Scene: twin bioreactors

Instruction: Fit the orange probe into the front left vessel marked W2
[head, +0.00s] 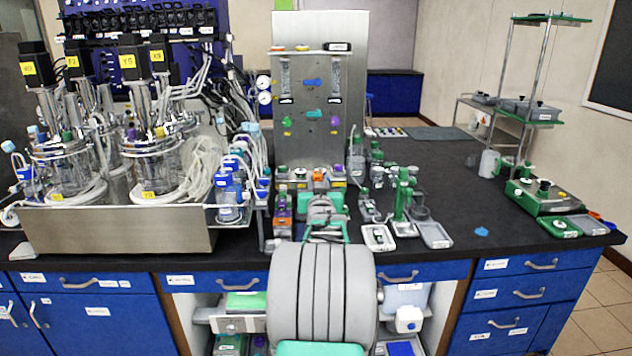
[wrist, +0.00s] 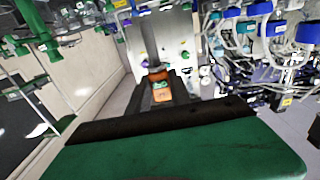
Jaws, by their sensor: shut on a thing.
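My gripper (wrist: 161,90) is shut on the orange probe (wrist: 161,90), whose orange end shows between the dark fingers in the wrist view. In the head view my gripper (head: 319,185) is over the bench middle, in front of the steel panel, with an orange patch (head: 319,175) at its far end. The probe's lower part is hidden. The front left vessel (head: 62,168) is a glass jar with a steel lid in the steel tray at left, well left of my gripper. Its small yellow labels are too small to read surely. Another front vessel (head: 155,165) stands right of it.
The steel tray (head: 120,232) also holds coiled white tubing. Blue-capped bottles (head: 230,195) stand between the vessels and my gripper. A tall steel panel (head: 318,60) rises behind. Green stands (head: 403,195) and small trays are at right. The bench (head: 490,240) is mostly clear farther right.

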